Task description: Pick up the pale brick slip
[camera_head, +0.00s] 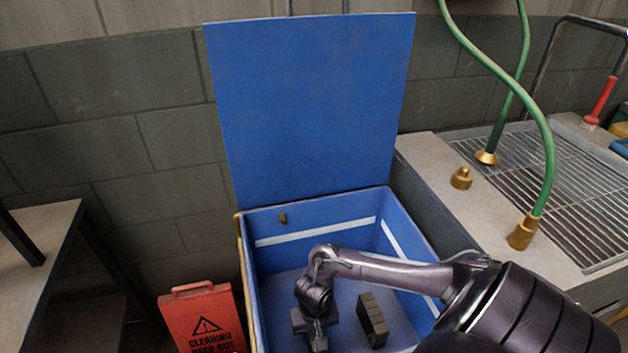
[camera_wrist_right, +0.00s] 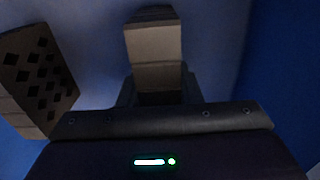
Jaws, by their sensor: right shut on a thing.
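My right gripper (camera_head: 317,338) reaches down inside the open blue box, left of the hollow brick. In the right wrist view the right gripper (camera_wrist_right: 156,62) is shut on the pale brick slip (camera_wrist_right: 154,43), whose light face shows between the dark finger parts. In the head view the slip is hidden by the gripper. The grey-brown hollow brick (camera_head: 372,320) stands on the box floor, apart from the gripper. Its holed face also shows at the left of the right wrist view (camera_wrist_right: 38,78). My left gripper is not in view.
The blue box (camera_head: 412,230) has its lid (camera_head: 310,105) raised against the wall; its walls surround my right gripper. A red warning sign (camera_head: 202,318) stands left of it. At right, a counter holds a green hose (camera_head: 545,150), a brass fitting (camera_head: 461,178) and a metal grate.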

